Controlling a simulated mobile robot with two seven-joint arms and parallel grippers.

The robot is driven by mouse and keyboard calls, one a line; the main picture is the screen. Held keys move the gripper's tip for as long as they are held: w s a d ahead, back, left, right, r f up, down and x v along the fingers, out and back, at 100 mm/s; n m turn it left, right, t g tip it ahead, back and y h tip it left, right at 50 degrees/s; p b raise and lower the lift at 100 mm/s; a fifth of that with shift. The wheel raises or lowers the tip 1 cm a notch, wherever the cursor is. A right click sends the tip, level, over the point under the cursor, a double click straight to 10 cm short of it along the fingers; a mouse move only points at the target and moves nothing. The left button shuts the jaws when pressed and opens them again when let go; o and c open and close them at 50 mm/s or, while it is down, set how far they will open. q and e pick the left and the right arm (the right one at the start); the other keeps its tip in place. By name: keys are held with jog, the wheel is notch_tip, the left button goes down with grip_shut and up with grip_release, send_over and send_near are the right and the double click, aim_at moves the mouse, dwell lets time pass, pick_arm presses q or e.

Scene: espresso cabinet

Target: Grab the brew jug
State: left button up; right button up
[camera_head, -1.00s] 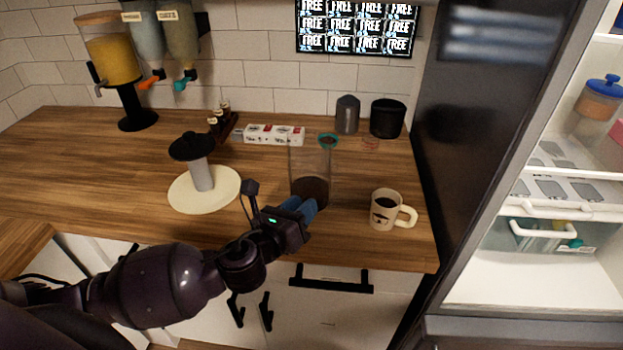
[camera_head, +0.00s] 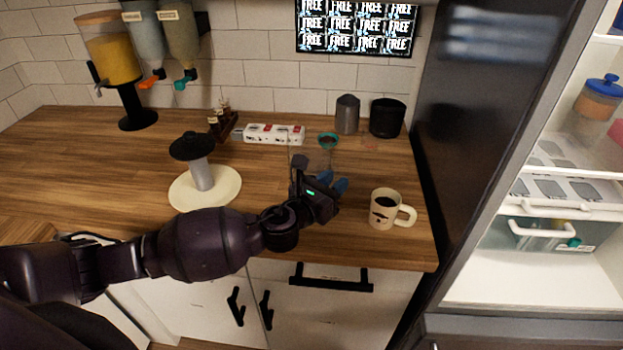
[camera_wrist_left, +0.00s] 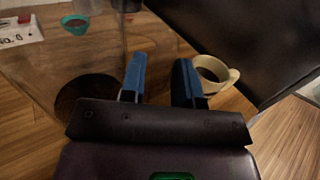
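The brew jug (camera_head: 312,150) is a clear glass vessel on the counter, mostly hidden behind my left gripper in the head view. In the left wrist view the jug (camera_wrist_left: 84,96) fills the left side, with dark coffee at its bottom. My left gripper (camera_head: 336,184) is at the jug's front right side. Its two blue fingers (camera_wrist_left: 158,78) are apart with no object visibly clamped between them. The left finger overlaps the jug's edge in the picture; I cannot tell whether it touches. My right gripper is not in view.
A cream mug of coffee (camera_head: 384,211) stands close to the right of my gripper. A black-topped grey press (camera_head: 203,175) stands on a round cream board at left. Behind are a white box (camera_head: 273,134), a teal bowl (camera_head: 328,139) and dark canisters (camera_head: 387,118).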

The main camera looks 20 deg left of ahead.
pick_arm(q)
jog(key=shift+x, duration=1.1)
grip_shut()
jog(key=shift+r, duration=0.1)
jog(key=shift+r, duration=0.1)
